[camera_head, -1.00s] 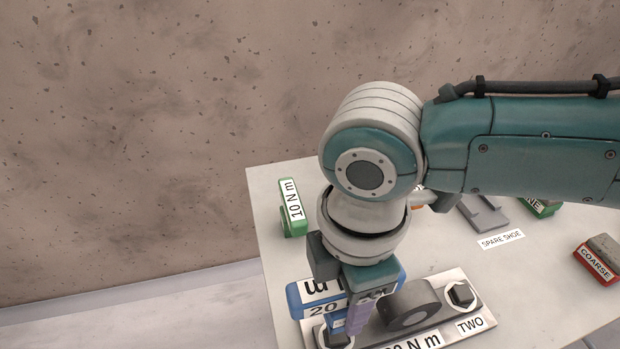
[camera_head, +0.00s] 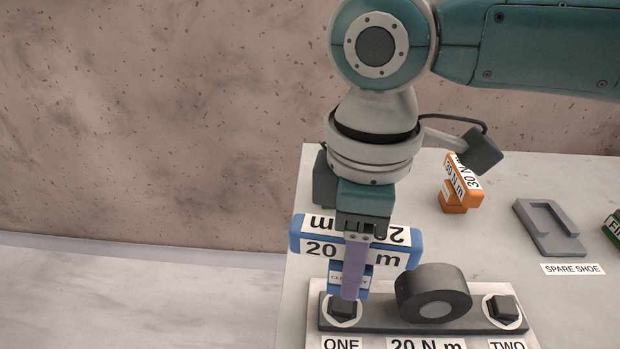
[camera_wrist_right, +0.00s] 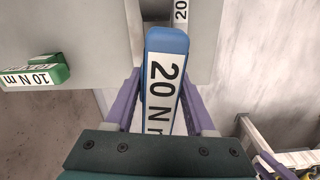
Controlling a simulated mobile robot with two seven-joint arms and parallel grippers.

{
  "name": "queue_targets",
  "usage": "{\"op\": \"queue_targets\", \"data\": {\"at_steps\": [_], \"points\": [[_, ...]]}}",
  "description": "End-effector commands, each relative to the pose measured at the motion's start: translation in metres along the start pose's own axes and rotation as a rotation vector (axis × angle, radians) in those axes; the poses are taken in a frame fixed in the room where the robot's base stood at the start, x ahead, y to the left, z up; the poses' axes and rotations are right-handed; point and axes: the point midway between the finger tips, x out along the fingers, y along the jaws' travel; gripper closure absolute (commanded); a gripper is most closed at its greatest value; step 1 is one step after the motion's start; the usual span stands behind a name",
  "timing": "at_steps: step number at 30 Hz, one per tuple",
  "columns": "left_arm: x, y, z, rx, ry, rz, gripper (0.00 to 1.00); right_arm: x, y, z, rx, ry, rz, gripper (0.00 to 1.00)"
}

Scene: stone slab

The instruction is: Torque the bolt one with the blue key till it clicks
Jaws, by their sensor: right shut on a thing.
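The blue key (camera_head: 405,245), labelled 20 N m, is held upright over bolt ONE (camera_head: 343,307), its wide bar on top. My right gripper (camera_head: 355,272) is shut on it from above, one purple finger in front of its stem. The stem's lower end is at the bolt's dark head; I cannot tell whether it is seated or just above. A small label on the stem is partly covered by the finger. In the right wrist view the blue key (camera_wrist_right: 166,75) sits between both purple fingers.
The dark plate (camera_head: 385,322) carries a thick round boss (camera_head: 434,293) right beside the key, and bolt TWO (camera_head: 503,307). An orange 30 N m key (camera_head: 461,185), a grey spare shoe (camera_head: 549,228) and a green block (camera_head: 613,225) stand behind. A green 10 N m key (camera_wrist_right: 35,72) shows in the wrist view.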

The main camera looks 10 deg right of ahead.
Motion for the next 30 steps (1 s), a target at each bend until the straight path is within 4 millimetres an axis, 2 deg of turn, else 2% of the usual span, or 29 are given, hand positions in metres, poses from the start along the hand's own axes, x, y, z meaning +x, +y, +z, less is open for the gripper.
{"op": "queue_targets", "data": {"at_steps": [8,12,21,30], "points": [[-0.004,-0.004,-0.003,0.008,0.005,-0.01,0.5,-0.002,0.0,0.0,-0.002,0.001,0.001,1.0],[-0.013,-0.004,-0.005,0.01,0.005,-0.012,0.5,-0.004,0.0,-0.001,-0.003,0.001,0.001,1.0],[0.007,-0.004,0.001,0.01,0.007,-0.012,0.5,0.028,0.0,-0.001,-0.003,0.001,0.001,1.0],[0.015,-0.003,0.004,0.008,0.005,-0.01,0.5,0.046,0.0,-0.001,-0.003,0.001,0.001,1.0]]}}
